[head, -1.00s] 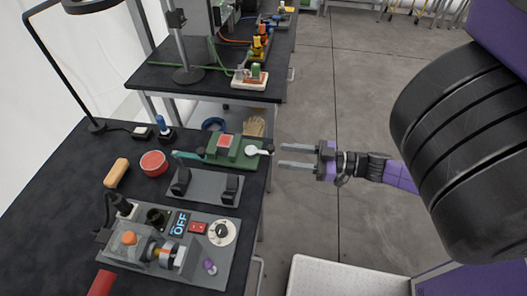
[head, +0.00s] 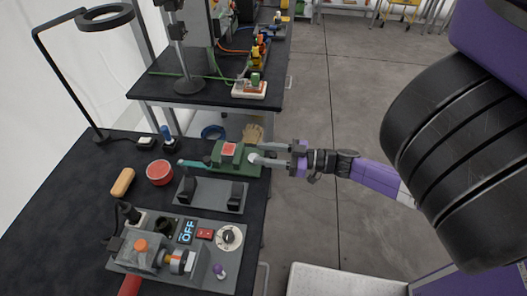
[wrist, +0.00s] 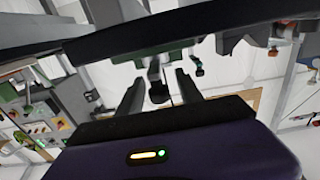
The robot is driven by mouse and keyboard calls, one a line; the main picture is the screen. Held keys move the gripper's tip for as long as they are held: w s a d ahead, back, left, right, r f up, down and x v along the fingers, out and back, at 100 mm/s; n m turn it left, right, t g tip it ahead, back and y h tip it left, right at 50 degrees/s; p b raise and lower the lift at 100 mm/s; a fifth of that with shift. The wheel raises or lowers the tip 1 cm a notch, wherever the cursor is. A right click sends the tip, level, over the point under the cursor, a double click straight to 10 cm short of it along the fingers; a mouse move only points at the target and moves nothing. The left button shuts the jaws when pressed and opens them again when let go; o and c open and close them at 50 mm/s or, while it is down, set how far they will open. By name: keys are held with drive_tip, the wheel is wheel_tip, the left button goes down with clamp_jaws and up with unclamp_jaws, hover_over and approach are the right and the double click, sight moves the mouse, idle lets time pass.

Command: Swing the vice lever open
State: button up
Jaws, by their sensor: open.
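The green vice (head: 236,165) sits at the right edge of the near black bench, with a red block (head: 229,149) on top. Its lever, with a pale round hub (head: 254,158), points right over the bench edge. My gripper (head: 264,153) is open, its fingers reaching left to the lever from beyond the edge. In the wrist view, the dark lever end (wrist: 158,92) shows between the two spread fingers of my gripper (wrist: 158,88), with the green vice body (wrist: 150,52) beyond. I cannot tell whether a finger touches the lever.
A grey bracketed plate (head: 211,194) and a control panel (head: 185,250) lie nearer on the bench. A red bowl (head: 159,172) and a teal-handled tool (head: 194,163) are to the left. Another bench (head: 208,86) stands behind.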

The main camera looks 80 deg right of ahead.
drive_tip(key=shift+w, duration=0.2)
drive_tip(key=shift+c, duration=0.4)
clamp_jaws()
idle(1.0)
